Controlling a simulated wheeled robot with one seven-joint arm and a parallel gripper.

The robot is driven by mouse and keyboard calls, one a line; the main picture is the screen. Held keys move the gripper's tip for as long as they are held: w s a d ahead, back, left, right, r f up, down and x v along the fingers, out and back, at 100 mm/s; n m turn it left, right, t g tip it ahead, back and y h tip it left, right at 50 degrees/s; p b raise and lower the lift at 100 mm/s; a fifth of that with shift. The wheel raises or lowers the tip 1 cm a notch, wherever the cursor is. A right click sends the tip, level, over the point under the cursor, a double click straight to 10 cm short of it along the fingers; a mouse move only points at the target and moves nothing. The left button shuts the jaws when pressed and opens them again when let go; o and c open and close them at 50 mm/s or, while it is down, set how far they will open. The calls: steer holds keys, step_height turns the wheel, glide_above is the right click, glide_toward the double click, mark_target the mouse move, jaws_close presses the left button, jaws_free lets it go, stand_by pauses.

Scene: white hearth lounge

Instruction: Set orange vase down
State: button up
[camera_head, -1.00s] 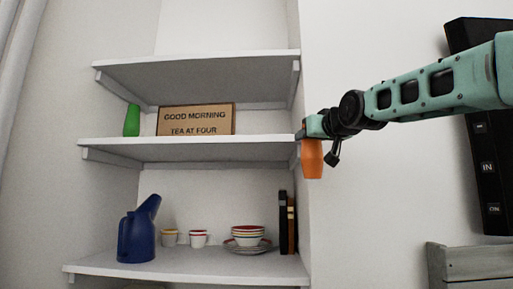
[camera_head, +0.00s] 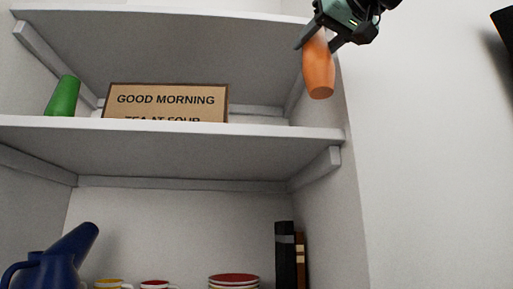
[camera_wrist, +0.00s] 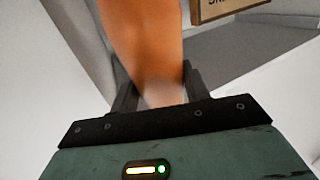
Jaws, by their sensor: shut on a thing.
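The orange vase (camera_head: 318,72) hangs in my gripper (camera_head: 322,38) at the upper right of the head view. Its base is above the level of the middle shelf (camera_head: 180,128) and near that shelf's right end; I cannot tell how far in front of the shelf it is. The fingers are shut on its upper part. In the wrist view the vase (camera_wrist: 148,40) stands out between the two fingers (camera_wrist: 152,92) and fills the upper middle.
A green vase (camera_head: 63,96) and a framed sign (camera_head: 165,101) stand on the middle shelf. Shelf space right of the sign looks clear. The upper shelf (camera_head: 170,17) is above. A blue watering can (camera_head: 55,262), cups, bowls (camera_head: 234,281) and books (camera_head: 286,255) are below.

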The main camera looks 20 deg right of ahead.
steer(key=f+p+x, duration=0.3)
steer(key=p+x, duration=0.5)
steer(key=x, duration=0.9)
steer(key=shift+w+f, duration=0.2)
steer(key=shift+w, duration=0.2)
steer(key=shift+f, duration=0.1)
steer(key=o, duration=1.1)
steer(key=shift+f, duration=0.1)
steer(key=b+v, duration=0.7)
steer(key=v, duration=0.5)
